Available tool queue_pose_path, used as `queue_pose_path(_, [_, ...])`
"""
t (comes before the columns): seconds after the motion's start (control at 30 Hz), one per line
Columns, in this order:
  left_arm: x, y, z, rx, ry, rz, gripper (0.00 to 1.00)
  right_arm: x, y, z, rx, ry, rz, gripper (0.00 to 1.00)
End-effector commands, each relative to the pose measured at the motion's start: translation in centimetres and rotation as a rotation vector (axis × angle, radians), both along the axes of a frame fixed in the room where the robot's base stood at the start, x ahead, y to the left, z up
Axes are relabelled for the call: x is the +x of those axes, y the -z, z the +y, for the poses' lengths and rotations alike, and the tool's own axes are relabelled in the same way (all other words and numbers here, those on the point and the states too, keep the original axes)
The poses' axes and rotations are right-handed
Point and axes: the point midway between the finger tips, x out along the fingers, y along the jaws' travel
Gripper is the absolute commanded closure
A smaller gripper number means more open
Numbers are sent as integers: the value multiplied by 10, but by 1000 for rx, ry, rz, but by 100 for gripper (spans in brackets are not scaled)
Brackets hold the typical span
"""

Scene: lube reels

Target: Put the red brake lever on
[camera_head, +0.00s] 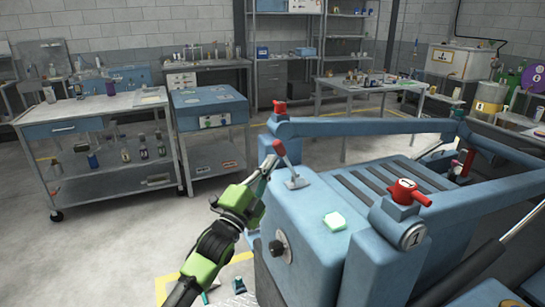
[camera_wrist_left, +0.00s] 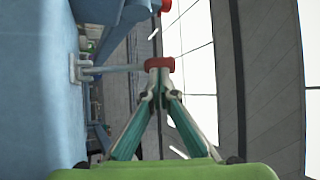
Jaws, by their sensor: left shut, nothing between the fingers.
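The red brake lever (camera_head: 279,148) has a red grip on a pale metal shaft, which rises from a small base on the blue machine (camera_head: 330,210). It leans up and to the left. In the left wrist view its red grip (camera_wrist_left: 160,64) is right at my fingertips, with the shaft running left to the base. My left gripper (camera_head: 267,166) is shut and empty beside the lever. Its fingertips (camera_wrist_left: 157,80) meet just by the red grip; I cannot tell whether they touch it. My right gripper is not in view.
A red valve handle (camera_head: 407,191) stands on the machine at the right, and a red knob (camera_head: 280,106) at its back left. A workbench (camera_head: 90,110) and a blue cabinet (camera_head: 208,108) stand behind, left.

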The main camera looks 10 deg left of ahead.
Motion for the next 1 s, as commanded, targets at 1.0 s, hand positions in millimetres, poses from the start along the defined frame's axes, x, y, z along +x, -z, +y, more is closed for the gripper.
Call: queue_pose_path(1.0, [19, -21, -12, 82, 0, 52, 100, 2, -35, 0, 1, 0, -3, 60])
